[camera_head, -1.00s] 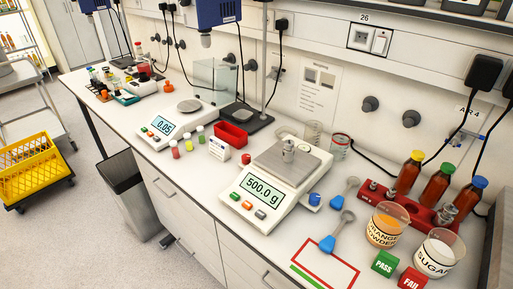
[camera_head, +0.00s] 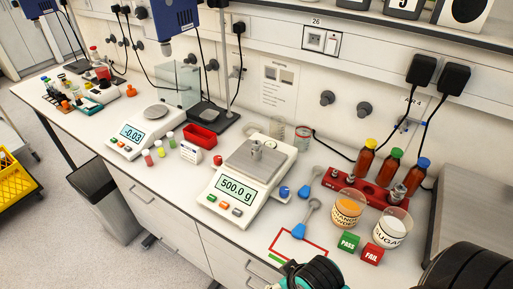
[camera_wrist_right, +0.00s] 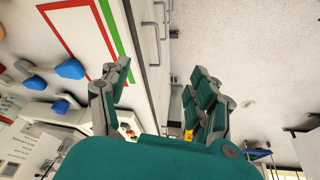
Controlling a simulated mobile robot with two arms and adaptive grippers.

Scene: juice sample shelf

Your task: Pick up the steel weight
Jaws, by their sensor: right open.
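The steel weight (camera_head: 256,150) is a small silver cylinder with a knob. It stands upright on the pan of the large white balance (camera_head: 230,212), whose display reads 500.0 g. My right gripper (camera_wrist_right: 160,76) is open, with nothing between its teal and grey fingers. In the wrist view it hangs above the bench's front edge. Part of my right arm shows at the bottom of the head view, in front of the bench and well short of the weight. I cannot make out the weight in the wrist view. My left gripper is not in view.
Glasses of orange powder (camera_head: 347,211) and sugar (camera_head: 391,229), blue-handled scoops (camera_head: 306,217), PASS (camera_head: 348,242) and FAIL (camera_head: 372,254) blocks and a red-green outlined card (camera_head: 282,238) lie near the bench front.

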